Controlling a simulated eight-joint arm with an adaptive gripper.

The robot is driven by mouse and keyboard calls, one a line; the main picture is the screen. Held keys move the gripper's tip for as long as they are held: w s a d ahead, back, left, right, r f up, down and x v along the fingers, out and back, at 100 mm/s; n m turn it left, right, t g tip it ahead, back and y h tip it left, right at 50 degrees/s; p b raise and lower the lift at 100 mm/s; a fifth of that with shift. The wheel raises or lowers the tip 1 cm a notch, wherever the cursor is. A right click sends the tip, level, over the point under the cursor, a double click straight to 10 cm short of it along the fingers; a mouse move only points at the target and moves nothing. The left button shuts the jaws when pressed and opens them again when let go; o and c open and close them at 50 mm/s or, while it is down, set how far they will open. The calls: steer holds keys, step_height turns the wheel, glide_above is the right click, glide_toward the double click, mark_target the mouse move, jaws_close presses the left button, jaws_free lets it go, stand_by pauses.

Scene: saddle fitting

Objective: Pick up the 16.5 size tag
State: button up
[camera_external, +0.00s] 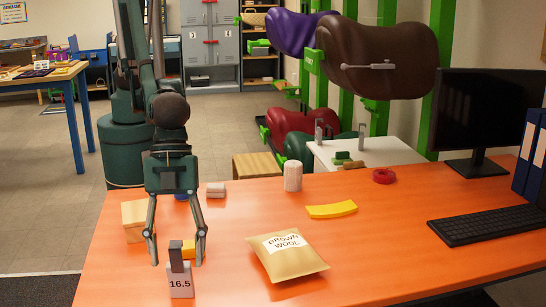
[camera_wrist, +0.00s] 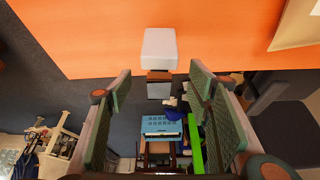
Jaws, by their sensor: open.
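The 16.5 size tag (camera_external: 180,288) stands upright near the front left edge of the orange table, a pale block marked 16.5 with a narrow dark grey stem on top. My gripper (camera_external: 176,263) points down above it with its fingers spread wide, one on each side of the stem. In the wrist view the open fingers of my gripper (camera_wrist: 160,82) flank the stem, and the pale block of the tag (camera_wrist: 160,46) shows just past the fingertips. I see no contact between the fingers and the tag.
A yellow block (camera_external: 200,247) sits right behind the tag. A brown wool packet (camera_external: 290,262) lies to the right, with a yellow curved piece (camera_external: 331,210) farther back. A tan box (camera_external: 133,212) stands behind left. The orange table (camera_external: 385,255) is clear right of the packet.

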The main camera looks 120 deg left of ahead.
mark_target(179, 271)
steer(key=shift+b+x, duration=0.4)
steer(key=shift+x, duration=1.9)
steer(key=shift+c, duration=0.4)
steer(key=c, duration=1)
